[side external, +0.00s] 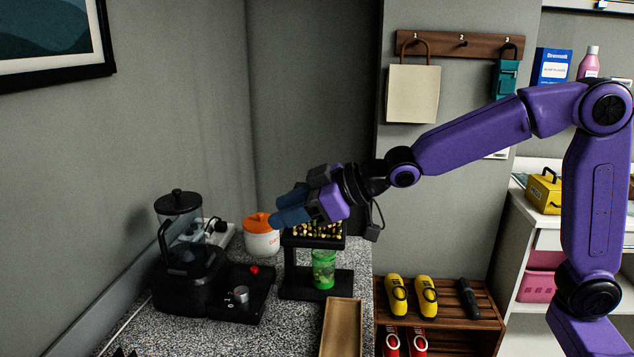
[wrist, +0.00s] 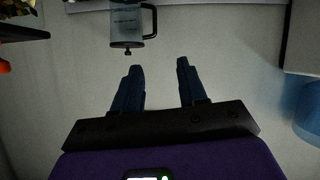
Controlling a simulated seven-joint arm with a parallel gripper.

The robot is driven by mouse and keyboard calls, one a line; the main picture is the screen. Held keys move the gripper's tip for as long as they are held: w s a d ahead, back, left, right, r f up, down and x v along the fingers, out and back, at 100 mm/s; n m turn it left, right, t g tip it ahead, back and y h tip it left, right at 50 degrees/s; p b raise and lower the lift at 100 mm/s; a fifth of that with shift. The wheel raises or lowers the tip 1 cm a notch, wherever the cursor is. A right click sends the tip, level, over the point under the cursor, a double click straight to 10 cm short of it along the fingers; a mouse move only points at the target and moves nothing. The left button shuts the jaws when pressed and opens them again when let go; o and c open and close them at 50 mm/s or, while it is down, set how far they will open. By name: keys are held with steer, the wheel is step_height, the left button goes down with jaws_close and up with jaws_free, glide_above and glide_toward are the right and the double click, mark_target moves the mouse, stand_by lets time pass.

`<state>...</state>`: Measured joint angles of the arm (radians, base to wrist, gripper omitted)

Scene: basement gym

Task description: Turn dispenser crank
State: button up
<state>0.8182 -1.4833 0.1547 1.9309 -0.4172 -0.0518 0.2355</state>
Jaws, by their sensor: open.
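The dispenser is a black stand (side external: 290,262) with a tray of mixed coloured pieces (side external: 318,230) at its top, on the speckled counter. A green cup (side external: 323,268) stands under the tray. My gripper (side external: 277,207) is at the height of the dispenser's top, its blue fingers pointing left and overlapping it in the side view. In the wrist view my gripper (wrist: 158,64) is open with nothing between the fingers. There a dark ledge (wrist: 22,33) with coloured pieces shows at the upper left. I cannot make out the crank in either view.
A white jar with an orange lid (side external: 261,238) stands just behind the dispenser's left side. A black blender (side external: 182,245) stands left; it also shows in the wrist view (wrist: 128,20). A wooden tray (side external: 342,330) lies in front. A wall bounds the counter at left.

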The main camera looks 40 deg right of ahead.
steer(key=w+r+n+t+y, duration=0.1)
steer(key=w+r+t+y, duration=0.25)
steer(key=w+r, duration=0.65)
steer(key=w+d+r+n+g+y, duration=0.1)
steer(key=w+d+n+g+y, duration=0.1)
steer(key=w+d+n+y, duration=0.4)
steer(key=s+d+f+g, duration=0.2)
steer(key=d+f+g, duration=0.2)
steer(key=d, duration=0.4)
steer(key=s+d+f+n+g, duration=0.15)
steer(key=d+f+g, duration=0.25)
steer(key=d, duration=0.4)
steer(key=s+d+f+g, duration=0.3)
steer(key=d+f, duration=0.2)
steer(key=d, duration=0.4)
steer(key=shift+y, duration=0.25)
steer(key=a, duration=1.7)
steer(key=shift+a+r, duration=0.2)
steer(key=shift+a, duration=0.1)
jaws_close()
